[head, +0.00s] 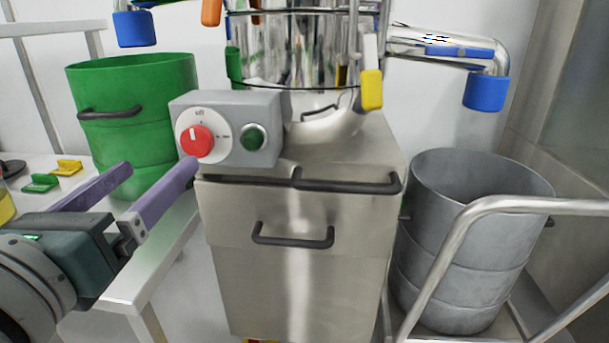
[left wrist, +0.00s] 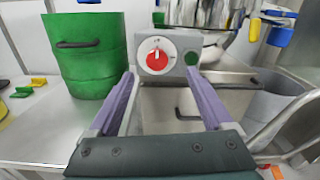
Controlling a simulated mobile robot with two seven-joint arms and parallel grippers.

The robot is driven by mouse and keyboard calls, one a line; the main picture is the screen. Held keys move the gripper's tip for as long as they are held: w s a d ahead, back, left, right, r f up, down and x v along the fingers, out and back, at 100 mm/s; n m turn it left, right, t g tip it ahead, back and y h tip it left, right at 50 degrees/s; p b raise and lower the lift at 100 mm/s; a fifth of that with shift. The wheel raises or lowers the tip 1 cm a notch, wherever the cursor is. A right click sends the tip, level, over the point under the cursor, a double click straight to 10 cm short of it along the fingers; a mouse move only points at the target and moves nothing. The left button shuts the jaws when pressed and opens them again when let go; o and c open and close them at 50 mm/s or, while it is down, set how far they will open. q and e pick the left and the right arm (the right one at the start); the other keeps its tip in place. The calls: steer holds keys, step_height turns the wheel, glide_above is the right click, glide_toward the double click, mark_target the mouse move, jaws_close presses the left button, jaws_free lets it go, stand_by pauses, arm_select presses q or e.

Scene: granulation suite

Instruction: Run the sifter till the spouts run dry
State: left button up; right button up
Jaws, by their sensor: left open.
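The steel sifter (head: 295,45) stands on a steel cabinet (head: 300,215). Its grey control box (head: 268,103) carries a red knob (head: 197,141) and a green button (head: 253,137). The knob's white mark points roughly up, toward a small label that seems to read "off". A right spout (head: 430,47) ends in a blue piece (head: 486,92); another blue end (head: 134,28) shows at upper left. No falling material is visible at either. My left gripper (head: 160,166) is open and empty, its purple fingers pointing at the box; in the left wrist view the red knob (left wrist: 157,56) appears between the fingertips.
A green drum (head: 150,140) stands on the table (head: 150,262) left of the cabinet. A grey drum (head: 470,240) stands at right, behind a metal rail (head: 450,255). Small green (head: 41,183) and yellow (head: 66,167) pieces lie on the table. Dark handles (head: 293,240) jut from the cabinet front.

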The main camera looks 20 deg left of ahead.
mark_target(194, 142)
arm_select(q)
steer(key=shift+n, duration=0.3)
steer(key=x, duration=0.3)
steer(key=f+x, duration=0.1)
steer(key=x, duration=0.6)
steer(key=shift+a+f+p, duration=0.15)
steer(key=shift+a+p, duration=0.15)
arm_select(e)
steer(key=shift+f, duration=0.1)
arm_select(q)
steer(key=shift+s, duration=0.1)
steer(key=shift+c, duration=0.2)
jaws_close()
